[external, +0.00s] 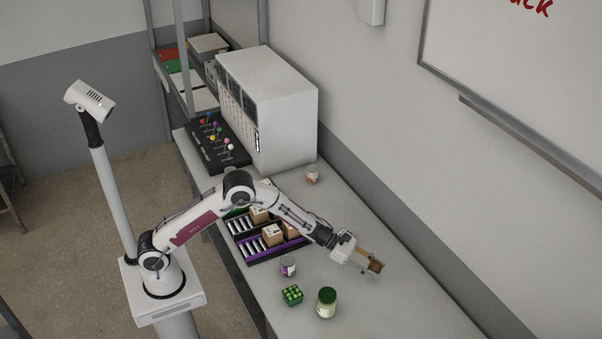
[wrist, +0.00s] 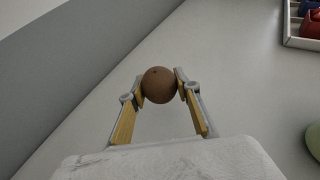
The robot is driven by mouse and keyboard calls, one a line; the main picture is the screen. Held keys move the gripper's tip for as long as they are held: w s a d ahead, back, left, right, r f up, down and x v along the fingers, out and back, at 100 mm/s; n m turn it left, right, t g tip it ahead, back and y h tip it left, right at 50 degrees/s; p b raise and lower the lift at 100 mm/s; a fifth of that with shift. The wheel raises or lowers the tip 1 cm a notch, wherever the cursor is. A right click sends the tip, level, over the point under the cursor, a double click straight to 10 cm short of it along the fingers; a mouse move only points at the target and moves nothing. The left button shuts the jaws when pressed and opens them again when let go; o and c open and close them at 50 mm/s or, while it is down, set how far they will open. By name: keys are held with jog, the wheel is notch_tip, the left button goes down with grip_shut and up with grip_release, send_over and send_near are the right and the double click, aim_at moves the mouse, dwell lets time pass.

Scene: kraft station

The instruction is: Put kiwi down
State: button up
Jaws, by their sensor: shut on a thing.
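The kiwi (wrist: 160,85) is a brown, round fruit held between the two fingertips of my gripper (wrist: 160,88) in the wrist view. In the external view the kiwi (external: 376,267) shows at the end of my gripper (external: 370,264), over the right part of the grey table (external: 412,310). The fingers press on it from both sides. I cannot tell whether the kiwi touches the table or hangs just above it.
A jar with a green lid (external: 326,302), a green rack (external: 292,295) and a small jar (external: 288,266) stand left of my gripper. Purple trays (external: 266,257) with boxes lie behind them. A small jar (external: 312,174) stands near the white cabinet (external: 290,125). The table around the kiwi is clear.

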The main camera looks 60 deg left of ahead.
aim_at(372, 279)
jog(key=shift+f, duration=0.1)
jog(key=shift+f, duration=1.8)
jog(key=shift+f, duration=0.15)
jog(key=o, duration=1.1)
jog(key=shift+o, duration=0.2)
jog(key=shift+a, duration=0.1)
jog(key=shift+v, duration=1.1)
jog(key=shift+s+f+v, duration=0.15)
jog(key=shift+v, duration=1.2)
jog(key=shift+s+f+v, duration=0.1)
jog(key=shift+f+v, duration=0.05)
jog(key=shift+v, duration=1.2)
